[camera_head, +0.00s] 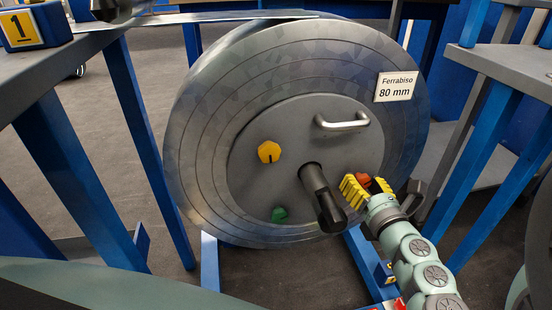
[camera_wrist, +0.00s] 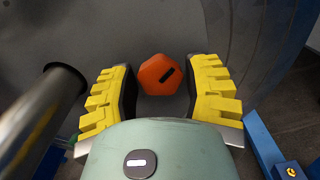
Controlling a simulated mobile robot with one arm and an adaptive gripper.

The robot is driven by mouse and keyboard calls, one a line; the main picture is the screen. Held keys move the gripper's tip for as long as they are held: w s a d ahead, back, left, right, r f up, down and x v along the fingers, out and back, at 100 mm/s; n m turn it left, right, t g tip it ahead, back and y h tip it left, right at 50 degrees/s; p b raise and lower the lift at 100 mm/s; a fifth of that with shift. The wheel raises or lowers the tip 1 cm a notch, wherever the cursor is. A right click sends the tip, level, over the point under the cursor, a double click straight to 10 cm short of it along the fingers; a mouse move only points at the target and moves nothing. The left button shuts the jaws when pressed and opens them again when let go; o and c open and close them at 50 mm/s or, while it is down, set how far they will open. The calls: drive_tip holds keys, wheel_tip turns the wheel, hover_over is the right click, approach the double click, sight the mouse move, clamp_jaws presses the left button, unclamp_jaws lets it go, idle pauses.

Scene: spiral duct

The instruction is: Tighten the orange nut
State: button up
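The orange nut (camera_wrist: 160,75) is a hexagonal nut with a dark slot mark, on the grey centre disc of the large metal wheel (camera_head: 215,110). In the wrist view it sits between the tips of my gripper (camera_wrist: 161,84), with gaps on both sides, so the yellow fingers are open and not visibly touching it. In the head view my gripper (camera_head: 368,186) is at the lower right of the disc, and the orange nut (camera_head: 363,180) shows partly behind the yellow fingers.
A yellow nut (camera_head: 269,152) and a green nut (camera_head: 279,214) sit on the same disc. A dark central shaft (camera_head: 322,198) sticks out just left of my gripper; it also shows in the wrist view (camera_wrist: 40,120). A metal handle (camera_head: 342,122) is above. Blue legs stand either side.

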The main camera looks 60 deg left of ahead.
drive_tip(key=c, duration=0.8)
drive_tip(key=shift+o, duration=0.2)
drive_tip(key=shift+d, duration=0.1)
drive_tip(key=shift+m, duration=0.5)
drive_tip(key=m+p, duration=0.1)
drive_tip(key=m, duration=0.2)
drive_tip(key=shift+m+p, duration=0.4)
drive_tip(key=m+p, duration=0.1)
drive_tip(key=m, duration=0.2)
drive_tip(key=shift+m+p, duration=0.3)
drive_tip(key=shift+p, duration=0.1)
drive_tip(key=m+p, duration=0.1)
drive_tip(key=m, duration=0.1)
drive_tip(key=m+p, duration=0.2)
drive_tip(key=shift+r+m, duration=0.2)
drive_tip(key=shift+m, duration=0.1)
clamp_jaws()
drive_tip(key=m+p, duration=0.2)
drive_tip(key=shift+m, duration=0.4)
drive_tip(key=m+p, duration=0.5)
drive_tip(key=shift+m, duration=0.3)
